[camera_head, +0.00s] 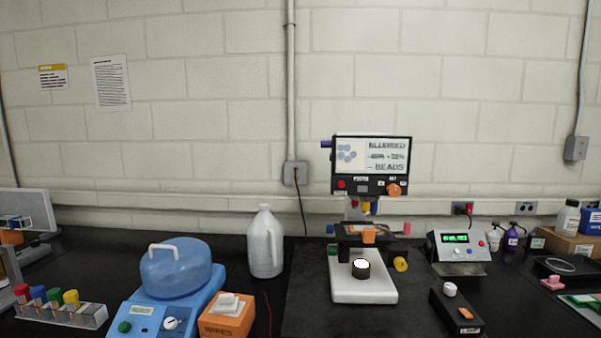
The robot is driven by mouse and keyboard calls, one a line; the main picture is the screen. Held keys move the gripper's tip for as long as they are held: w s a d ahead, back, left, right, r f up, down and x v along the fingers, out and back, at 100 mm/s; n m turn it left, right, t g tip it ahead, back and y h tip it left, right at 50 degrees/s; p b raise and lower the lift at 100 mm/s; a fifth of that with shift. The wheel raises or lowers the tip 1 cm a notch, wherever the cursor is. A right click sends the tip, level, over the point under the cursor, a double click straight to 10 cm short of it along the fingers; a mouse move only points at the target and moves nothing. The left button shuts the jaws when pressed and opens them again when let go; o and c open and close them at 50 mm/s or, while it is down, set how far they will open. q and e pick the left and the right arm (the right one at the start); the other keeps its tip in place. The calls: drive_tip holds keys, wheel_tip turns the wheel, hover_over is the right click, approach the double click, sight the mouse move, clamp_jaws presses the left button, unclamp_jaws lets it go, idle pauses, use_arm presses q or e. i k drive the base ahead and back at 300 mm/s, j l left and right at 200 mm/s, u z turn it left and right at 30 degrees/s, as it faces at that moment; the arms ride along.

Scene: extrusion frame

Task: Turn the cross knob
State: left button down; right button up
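No knob in view can be clearly made out as cross-shaped at this size. The microscope (362,289) stands at the middle right on a dark mat, with a white base and a screen (371,156) on top. A yellow knob (400,264) sticks out at its right side, and a green one (333,250) shows at its left. An orange round knob (394,190) sits under the screen. The blue device (193,300) at front left has a white knob (171,323) and a green knob (124,327) on its front. Neither of my grippers is in view.
A white jug (265,243) stands behind an orange wipes box (228,318). A grey control box (460,246) with a green display and a black box (456,312) stand right of the microscope. A tube rack (62,314) is at far left. Bare dark mat lies left of the microscope.

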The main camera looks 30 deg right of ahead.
sight(399, 263)
drive_tip(key=z, duration=0.4)
drive_tip(key=k+z, duration=0.1)
drive_tip(key=z, duration=0.65)
drive_tip(key=k+l+z, duration=0.1)
drive_tip(key=z, duration=0.3)
